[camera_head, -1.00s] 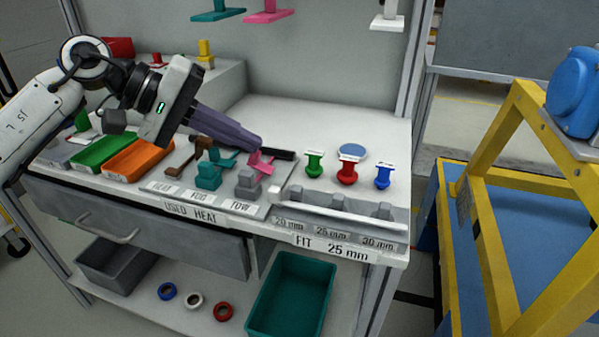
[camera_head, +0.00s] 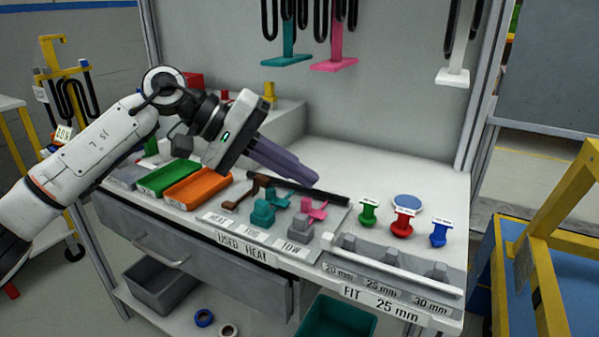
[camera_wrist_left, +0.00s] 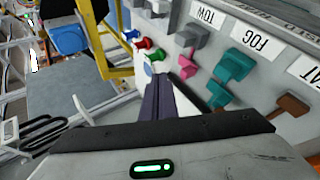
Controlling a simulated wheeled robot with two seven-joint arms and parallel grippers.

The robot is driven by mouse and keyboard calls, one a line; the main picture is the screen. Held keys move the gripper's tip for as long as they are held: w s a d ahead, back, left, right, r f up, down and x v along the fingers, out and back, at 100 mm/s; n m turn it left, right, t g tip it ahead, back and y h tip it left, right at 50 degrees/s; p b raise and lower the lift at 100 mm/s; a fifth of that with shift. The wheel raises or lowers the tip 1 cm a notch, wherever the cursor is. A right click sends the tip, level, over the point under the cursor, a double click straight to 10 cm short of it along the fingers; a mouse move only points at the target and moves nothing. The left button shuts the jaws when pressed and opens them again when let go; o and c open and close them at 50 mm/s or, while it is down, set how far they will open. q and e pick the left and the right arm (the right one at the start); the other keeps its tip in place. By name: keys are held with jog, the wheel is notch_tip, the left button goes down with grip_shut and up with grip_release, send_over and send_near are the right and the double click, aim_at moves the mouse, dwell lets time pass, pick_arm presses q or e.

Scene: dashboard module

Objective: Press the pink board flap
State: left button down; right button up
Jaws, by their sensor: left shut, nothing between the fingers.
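The pink flap (camera_head: 314,210) sits on a grey block at the TOW label of the board, right of the teal flap (camera_head: 265,210) at FOG and the brown one (camera_head: 240,194) at HEAT. In the left wrist view the pink flap (camera_wrist_left: 188,67) shows only as a small patch beyond the fingers. My left gripper (camera_head: 312,179) has its purple fingers shut and empty. In the head view its tips lie just above and behind the pink flap, apart from it. The fingers also show in the wrist view (camera_wrist_left: 163,86). My right gripper is not in view.
A black strip (camera_head: 330,195) lies behind the flaps. Green (camera_head: 368,212), red (camera_head: 403,222) and blue (camera_head: 439,233) knobs stand to the right, behind a grey rack with a white bar (camera_head: 390,261). Green (camera_head: 168,177) and orange (camera_head: 198,188) trays lie left.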

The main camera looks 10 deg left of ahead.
pick_arm(q)
jog(key=p+v, duration=0.2)
jog(key=v, duration=1)
jog(key=shift+w+r+p, duration=0.3)
jog(key=shift+p, duration=0.05)
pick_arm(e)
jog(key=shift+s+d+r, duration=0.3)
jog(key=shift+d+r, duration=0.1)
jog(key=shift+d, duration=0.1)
pick_arm(q)
jog(key=shift+d, duration=0.15)
